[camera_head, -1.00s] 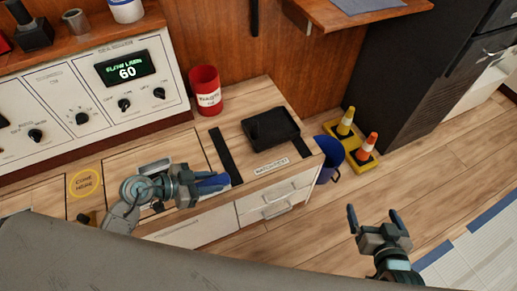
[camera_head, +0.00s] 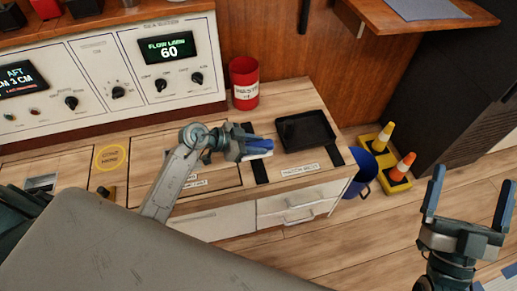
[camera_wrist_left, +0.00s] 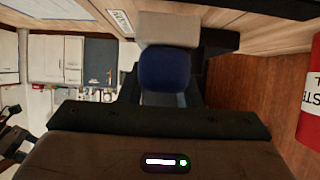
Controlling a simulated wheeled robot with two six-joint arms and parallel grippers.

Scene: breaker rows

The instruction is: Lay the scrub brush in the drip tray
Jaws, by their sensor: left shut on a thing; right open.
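The drip tray (camera_head: 305,131) is a black, shallow, empty tray on the wooden counter, right of centre in the head view. My left gripper (camera_head: 256,147) is shut on the scrub brush (camera_head: 264,146), just left of the tray. The brush looks blue with a pale part; in the left wrist view its blue part (camera_wrist_left: 165,72) and a pale block (camera_wrist_left: 166,30) show ahead of the gripper. The fingers hide some of the brush. My right gripper (camera_head: 466,205) is open and empty, over the floor at the right.
A red waste bin (camera_head: 244,85) stands behind the gripper, by the wall panel. Dark strips (camera_head: 257,165) lie on the counter left and right of the tray. A blue bucket (camera_head: 361,177) and yellow-based cones (camera_head: 391,164) stand on the floor past the counter's right end.

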